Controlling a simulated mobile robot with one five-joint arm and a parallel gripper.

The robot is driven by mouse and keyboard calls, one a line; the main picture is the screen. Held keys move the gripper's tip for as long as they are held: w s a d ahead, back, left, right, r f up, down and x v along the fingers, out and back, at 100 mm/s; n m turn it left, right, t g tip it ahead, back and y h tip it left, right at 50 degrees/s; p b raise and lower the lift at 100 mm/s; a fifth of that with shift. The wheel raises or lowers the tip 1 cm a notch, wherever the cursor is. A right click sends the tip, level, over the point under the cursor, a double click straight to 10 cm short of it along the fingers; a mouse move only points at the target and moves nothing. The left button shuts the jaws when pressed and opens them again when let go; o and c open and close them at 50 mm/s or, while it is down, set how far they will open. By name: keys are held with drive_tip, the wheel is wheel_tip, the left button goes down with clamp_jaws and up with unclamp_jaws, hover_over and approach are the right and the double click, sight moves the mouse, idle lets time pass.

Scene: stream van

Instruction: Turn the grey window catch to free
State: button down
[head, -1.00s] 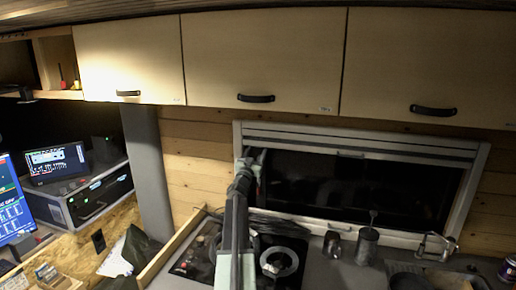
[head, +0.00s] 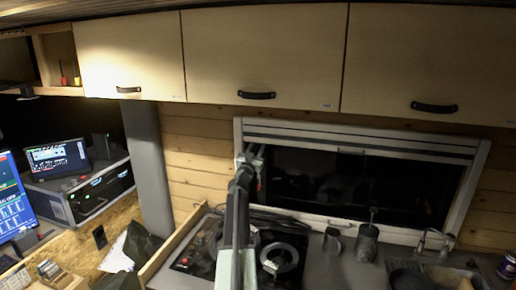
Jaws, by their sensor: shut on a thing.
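My gripper (head: 252,162) is at the end of my raised arm, at the left side of the window (head: 352,182). It is small and seen from behind, so its fingers are hard to make out. It is shut at the left part of the window's pale frame (head: 456,210), where the grey window catch would be held between the jaws. The catch itself is hidden by the gripper and arm, and its angle cannot be told. The window pane is dark and looks closed.
Wooden cupboards (head: 262,60) with black handles run above the window. Below are a hob (head: 200,250), metal cups (head: 367,243) and a tap (head: 432,240) on the grey counter. Screens (head: 58,158) stand at the left.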

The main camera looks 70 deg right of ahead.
idle(0.7)
drive_tip(key=c, duration=1)
unclamp_jaws()
drive_tip(key=b+v, duration=0.3)
drive_tip(key=v, duration=0.4)
drive_tip(key=shift+a+f, duration=0.2)
drive_tip(key=shift+a, duration=0.15)
